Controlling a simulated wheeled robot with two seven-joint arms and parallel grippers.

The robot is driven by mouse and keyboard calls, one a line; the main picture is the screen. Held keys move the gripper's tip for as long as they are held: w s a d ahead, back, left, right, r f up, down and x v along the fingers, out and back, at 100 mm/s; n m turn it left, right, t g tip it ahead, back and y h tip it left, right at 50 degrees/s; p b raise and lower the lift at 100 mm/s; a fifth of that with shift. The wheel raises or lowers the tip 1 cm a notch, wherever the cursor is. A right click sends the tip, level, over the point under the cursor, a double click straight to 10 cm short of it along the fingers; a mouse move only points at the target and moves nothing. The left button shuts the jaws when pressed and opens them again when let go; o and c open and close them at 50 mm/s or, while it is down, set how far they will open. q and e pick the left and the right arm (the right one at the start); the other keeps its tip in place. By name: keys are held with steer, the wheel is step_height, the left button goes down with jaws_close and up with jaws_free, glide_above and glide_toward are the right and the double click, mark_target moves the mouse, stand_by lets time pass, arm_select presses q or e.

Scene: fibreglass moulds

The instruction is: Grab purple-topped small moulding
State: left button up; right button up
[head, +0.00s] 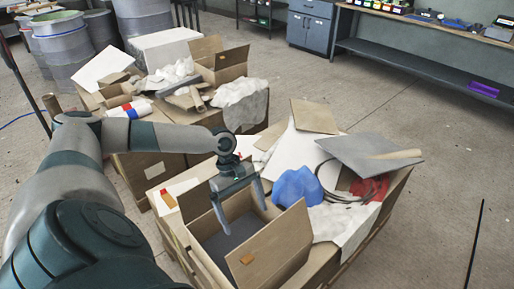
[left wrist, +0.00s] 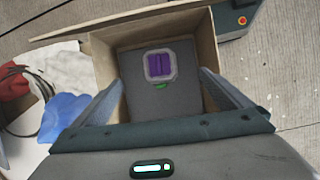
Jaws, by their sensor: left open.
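The purple-topped small moulding (left wrist: 160,66) shows in the left wrist view, lying on the dark floor of an open cardboard box (left wrist: 205,45). It has a pale grey rim around a purple top, with a small green patch beside it. In the head view the same box (head: 283,243) stands with its flaps out, and the moulding is hidden there. My left gripper (head: 242,218) is open and empty, pointing down over the box. In the left wrist view its two fingers (left wrist: 161,78) stand apart on either side of the moulding, which lies beyond them. My right gripper is not in view.
A blue bag (head: 297,187), a grey panel (head: 365,155), a red item (head: 370,188) and white sheets crowd the crate beside the box. Another cluttered crate with a cardboard box (head: 228,68) stands behind.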

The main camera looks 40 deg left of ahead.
arm_select(q)
steer(key=shift+w+a+f+b, duration=0.15)
steer(key=shift+f+b, duration=0.15)
steer(key=shift+f, duration=0.2)
steer(key=shift+w+a+f+b, duration=0.1)
steer(key=shift+f+b, duration=0.2)
steer(key=shift+f, duration=0.15)
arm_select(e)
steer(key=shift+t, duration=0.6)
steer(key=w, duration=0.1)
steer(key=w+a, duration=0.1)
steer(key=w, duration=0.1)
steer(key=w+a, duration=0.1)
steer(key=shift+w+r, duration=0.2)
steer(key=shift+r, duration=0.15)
arm_select(q)
steer(key=shift+d, duration=0.15)
steer(key=p+x, duration=0.1)
steer(key=x, duration=1)
steer(key=shift+f, duration=0.65)
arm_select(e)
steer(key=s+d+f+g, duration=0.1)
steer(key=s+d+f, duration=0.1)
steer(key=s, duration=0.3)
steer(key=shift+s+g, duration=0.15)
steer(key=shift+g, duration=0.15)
